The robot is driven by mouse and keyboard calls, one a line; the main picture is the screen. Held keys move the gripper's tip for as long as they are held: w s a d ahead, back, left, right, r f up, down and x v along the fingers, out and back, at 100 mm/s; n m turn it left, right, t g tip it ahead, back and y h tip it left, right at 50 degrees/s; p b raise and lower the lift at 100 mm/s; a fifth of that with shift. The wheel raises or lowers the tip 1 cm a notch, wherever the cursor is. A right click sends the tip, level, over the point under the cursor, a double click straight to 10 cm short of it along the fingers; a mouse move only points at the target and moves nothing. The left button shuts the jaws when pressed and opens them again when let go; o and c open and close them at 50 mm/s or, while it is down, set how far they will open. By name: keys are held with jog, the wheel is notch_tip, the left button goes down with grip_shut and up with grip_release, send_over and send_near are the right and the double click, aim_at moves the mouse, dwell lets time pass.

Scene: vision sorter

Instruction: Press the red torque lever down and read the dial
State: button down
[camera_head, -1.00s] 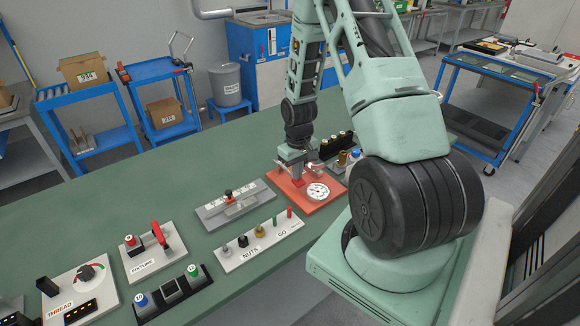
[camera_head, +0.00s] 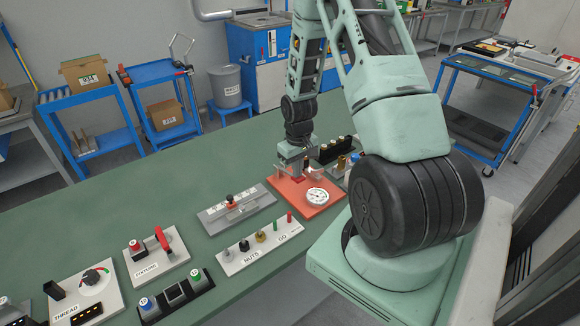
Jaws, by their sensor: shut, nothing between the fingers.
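The orange-red base plate (camera_head: 316,207) with the round white dial (camera_head: 317,197) lies on the green bench in the middle of the view. The dial's reading is too small to make out. My gripper (camera_head: 298,178) points down over the back left part of this plate and is shut. A small red part (camera_head: 298,180) shows right at the fingertips; I take it for the red lever. Whether the fingers touch it, I cannot tell. My wrist hides much of that area.
A white NUTS/GO board (camera_head: 258,245) and a grey fixture plate (camera_head: 236,208) lie left of the orange plate. A black rack (camera_head: 337,148) stands behind it to the right. The back left of the green bench (camera_head: 130,195) is clear.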

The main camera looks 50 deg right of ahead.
notch_tip(320, 180, up, 8)
jog(key=p, duration=0.6)
dwell(0.7)
jog(key=a+r+n+b, duration=0.25)
jog(key=a+r, duration=0.25)
jog(key=a, duration=0.8)
jog(key=a+r+n+b, duration=0.1)
jog(key=a+r+n, duration=0.3)
jog(key=a, duration=1)
jog(key=s+a+r+n+b, duration=0.1)
jog(key=s+a+r+n, duration=0.1)
jog(key=s+a, duration=0.5)
jog(key=s+a+r+n+b, duration=0.2)
jog(key=s+a, duration=0.4)
jog(key=s, duration=0.4)
jog(key=shift+a+r+y, duration=0.3)
jog(key=shift+a+r, duration=0.05)
jog(key=shift+r, duration=0.55)
jog(key=shift+d, duration=0.1)
